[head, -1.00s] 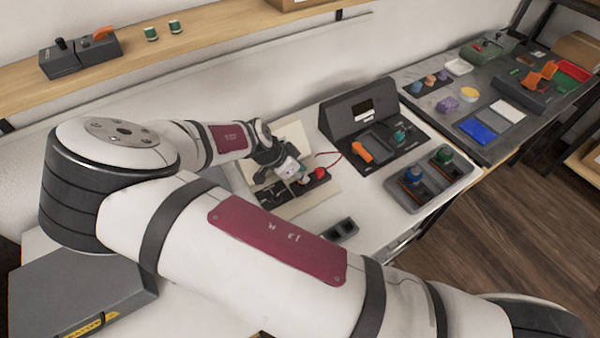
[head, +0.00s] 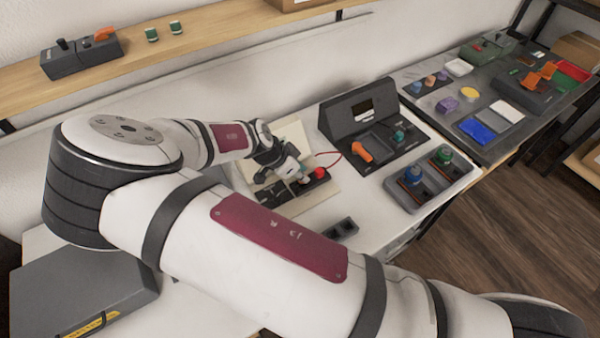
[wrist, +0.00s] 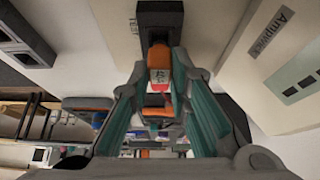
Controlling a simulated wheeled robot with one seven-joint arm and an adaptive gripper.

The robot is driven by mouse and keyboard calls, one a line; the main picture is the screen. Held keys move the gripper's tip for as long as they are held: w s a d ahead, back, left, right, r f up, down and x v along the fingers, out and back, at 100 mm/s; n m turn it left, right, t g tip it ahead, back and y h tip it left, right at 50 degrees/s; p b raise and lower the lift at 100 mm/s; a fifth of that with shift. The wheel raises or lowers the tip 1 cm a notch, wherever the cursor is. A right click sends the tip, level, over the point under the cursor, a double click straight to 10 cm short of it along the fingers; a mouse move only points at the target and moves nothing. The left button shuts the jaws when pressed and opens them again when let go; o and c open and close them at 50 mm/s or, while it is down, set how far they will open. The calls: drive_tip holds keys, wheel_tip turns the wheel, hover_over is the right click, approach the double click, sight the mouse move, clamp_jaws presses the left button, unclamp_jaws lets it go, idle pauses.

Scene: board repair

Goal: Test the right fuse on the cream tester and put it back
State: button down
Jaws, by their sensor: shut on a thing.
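The cream tester (head: 291,131) stands on the white bench left of centre, with a dark block (head: 285,193) and a red knob (head: 320,173) at its front. My gripper (head: 296,174) is over that dark block. In the wrist view, my gripper (wrist: 160,80) has teal-lined fingers shut on an orange fuse (wrist: 159,55) with a white-and-red label. The fuse's far end is at a dark socket block (wrist: 160,18); I cannot tell how deep it sits. Cream panels with lettering (wrist: 268,38) show at right. In the head view my gripper hides the fuse.
A dark unit (head: 347,113) with an orange lever (head: 362,151) stands right of the tester. A grey tray (head: 437,197) with capped parts is in front of it. A small dark two-slot holder (head: 341,229) lies near the front edge. A red cable (head: 331,153) runs beside the tester.

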drive_tip(key=shift+f, duration=1)
idle(1.7)
drive_tip(key=c, duration=1.4)
unclamp_jaws()
drive_tip(key=shift+o, duration=0.5)
drive_tip(key=shift+o, duration=0.9)
drive_tip(key=shift+r, duration=0.2)
drive_tip(key=shift+r, duration=0.35)
drive_tip(key=shift+r+p, duration=0.65)
drive_tip(key=shift+r, duration=0.45)
